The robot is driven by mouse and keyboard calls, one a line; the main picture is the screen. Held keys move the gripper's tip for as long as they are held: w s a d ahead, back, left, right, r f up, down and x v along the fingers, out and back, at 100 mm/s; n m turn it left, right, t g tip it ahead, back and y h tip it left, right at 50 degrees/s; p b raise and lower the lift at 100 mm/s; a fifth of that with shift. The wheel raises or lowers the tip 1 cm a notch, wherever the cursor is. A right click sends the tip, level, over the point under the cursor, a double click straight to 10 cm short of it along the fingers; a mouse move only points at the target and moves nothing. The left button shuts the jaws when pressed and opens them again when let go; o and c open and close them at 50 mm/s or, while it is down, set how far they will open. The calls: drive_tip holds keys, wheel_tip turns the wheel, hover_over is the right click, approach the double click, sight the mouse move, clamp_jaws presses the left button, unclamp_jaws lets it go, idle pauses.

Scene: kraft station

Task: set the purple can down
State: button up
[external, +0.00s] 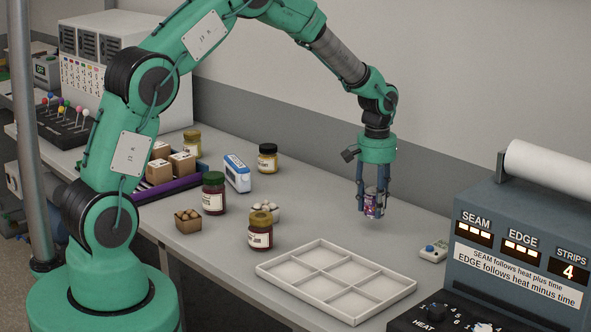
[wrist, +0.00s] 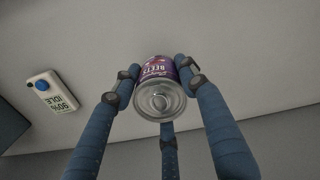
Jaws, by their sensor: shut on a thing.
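The purple can (external: 371,203) is in my gripper (external: 373,200), held over the grey worktop (external: 325,218) behind the white divided tray. My gripper (wrist: 160,85) has three fingers closed around the can. The can looks a little above the worktop in the external view; the exact gap is hard to tell.
The empty white tray (external: 266,268) with several compartments lies in front of the can. A small white device with a blue button (external: 433,252) lies to the right, near the control box (external: 520,225). Jars (external: 260,232) and a blue-white device (external: 237,173) stand to the left. Worktop around the can is clear.

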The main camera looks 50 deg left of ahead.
sight(373, 214)
drive_tip(key=shift+f+b, duration=0.35)
drive_tip(key=shift+f, duration=1.3)
drive_tip(key=shift+f, duration=0.15)
drive_tip(key=o, duration=1.3)
drive_tip(key=shift+c, duration=0.2)
wheel_tip(373, 214, up, 12)
drive_tip(key=shift+r+p, duration=0.15)
drive_tip(key=shift+p, duration=0.95)
